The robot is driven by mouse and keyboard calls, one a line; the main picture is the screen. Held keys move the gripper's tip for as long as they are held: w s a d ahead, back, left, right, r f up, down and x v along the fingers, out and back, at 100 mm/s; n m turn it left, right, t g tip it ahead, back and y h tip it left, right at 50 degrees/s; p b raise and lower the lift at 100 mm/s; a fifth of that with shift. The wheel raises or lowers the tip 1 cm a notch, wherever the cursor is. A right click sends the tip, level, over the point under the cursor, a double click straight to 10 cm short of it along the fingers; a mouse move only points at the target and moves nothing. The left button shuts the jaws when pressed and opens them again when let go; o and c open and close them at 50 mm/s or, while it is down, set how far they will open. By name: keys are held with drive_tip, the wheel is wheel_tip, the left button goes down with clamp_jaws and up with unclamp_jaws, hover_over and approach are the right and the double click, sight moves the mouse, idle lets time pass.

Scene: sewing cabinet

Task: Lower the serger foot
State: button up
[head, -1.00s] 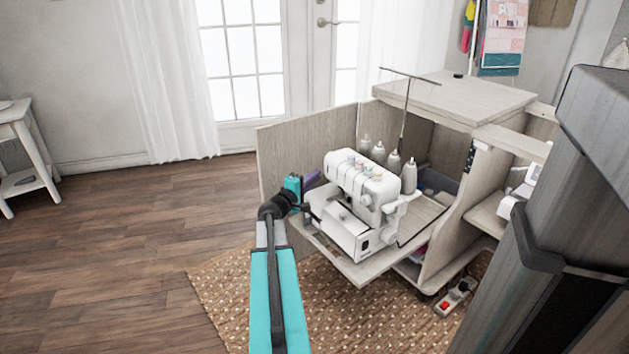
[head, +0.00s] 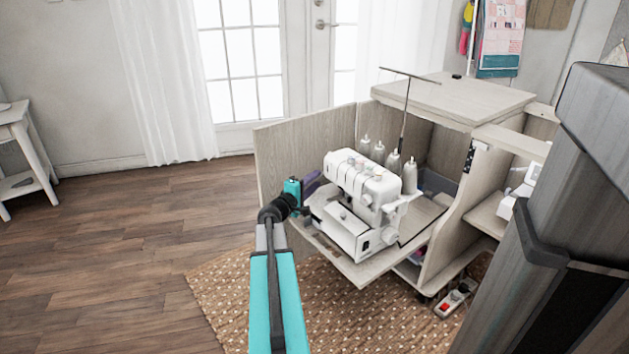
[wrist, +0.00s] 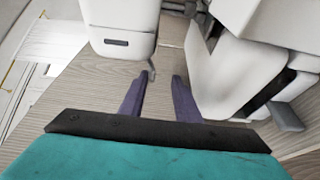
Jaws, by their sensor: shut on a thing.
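The white serger (head: 362,195) stands on the cabinet's fold-out shelf, with spools on top. My gripper (head: 314,185) is at the serger's left end in the head view, its far fingertips partly hidden by the machine. In the wrist view my gripper (wrist: 158,80) has its two purple fingers a small gap apart. A small grey lever (wrist: 152,72) hangs below the white housing (wrist: 118,25) and shows at the gap between the fingertips. The fingers are shut on this lever, though the contact itself is hard to see. The serger foot cannot be made out clearly.
The wooden cabinet (head: 455,95) stands behind, with an open door panel (head: 290,150) close to my gripper. White cone spools (head: 393,161) and a thin thread stand (head: 405,115) rise behind the serger.

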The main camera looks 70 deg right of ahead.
drive_tip(key=shift+w+a, duration=0.1)
idle(0.3)
drive_tip(key=shift+p+v, duration=0.35)
drive_tip(key=shift+v, duration=0.5)
drive_tip(key=p+v, duration=0.2)
drive_tip(key=v, duration=1)
drive_tip(key=shift+r+p, duration=0.1)
drive_tip(key=shift+p, duration=0.2)
